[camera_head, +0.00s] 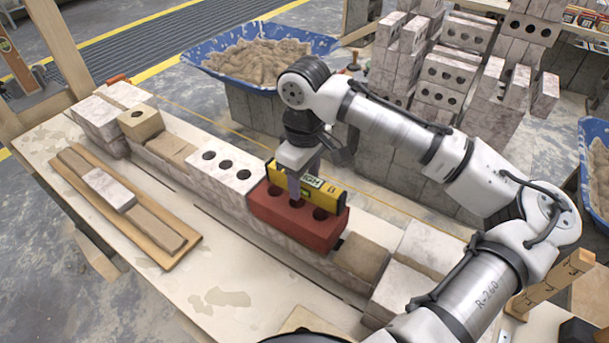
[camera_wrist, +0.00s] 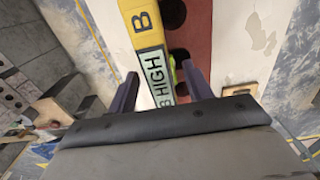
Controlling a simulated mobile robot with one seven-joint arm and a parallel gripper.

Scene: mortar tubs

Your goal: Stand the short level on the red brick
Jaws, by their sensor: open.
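The short level (camera_head: 325,192) is yellow with a pale label and black lettering. It rests upright on edge along the top of the red brick (camera_head: 290,222), towards the brick's far side. In the wrist view the level (camera_wrist: 146,30) runs between my two dark fingers, and the red brick (camera_wrist: 200,38) with its dark holes shows beneath and to the right. My gripper (camera_head: 296,198) is low over the brick, and its open fingers (camera_wrist: 160,76) stand on either side of the level. The near finger hides part of the level in the head view.
The red brick sits in a long wall course between a white holed brick (camera_head: 221,172) and a brown brick (camera_head: 362,256). A wooden board (camera_head: 160,250) with a pale block lies on the near left. A blue tub of mortar (camera_head: 225,78) and stacked grey bricks (camera_head: 447,72) stand behind.

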